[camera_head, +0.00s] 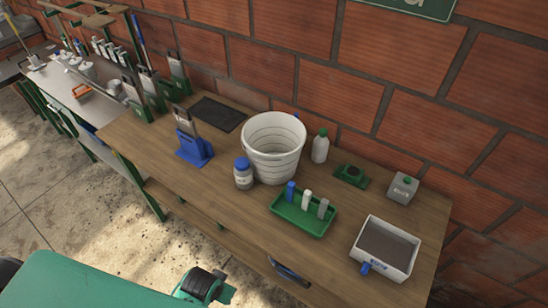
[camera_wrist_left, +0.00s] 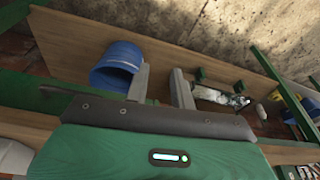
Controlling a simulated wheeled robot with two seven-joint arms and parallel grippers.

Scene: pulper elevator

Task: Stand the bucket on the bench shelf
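In the left wrist view, a blue bucket (camera_wrist_left: 113,66) rests on a wooden board (camera_wrist_left: 70,33), its dark opening facing down-left. In the head view, a white ribbed bucket (camera_head: 273,147) stands upright on the wooden bench top (camera_head: 355,205). The blue bucket and my left fingertips are not clearly visible there. My right gripper is in neither view.
Around the white bucket are a blue-lidded jar (camera_head: 243,176), a green rack (camera_head: 300,218) with small bottles, a white bottle (camera_head: 320,147), a blue stand (camera_head: 192,147) and a grey bin (camera_head: 386,248). A brick wall (camera_head: 330,50) stands behind. The board right of the gripper holds small items (camera_wrist_left: 220,96).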

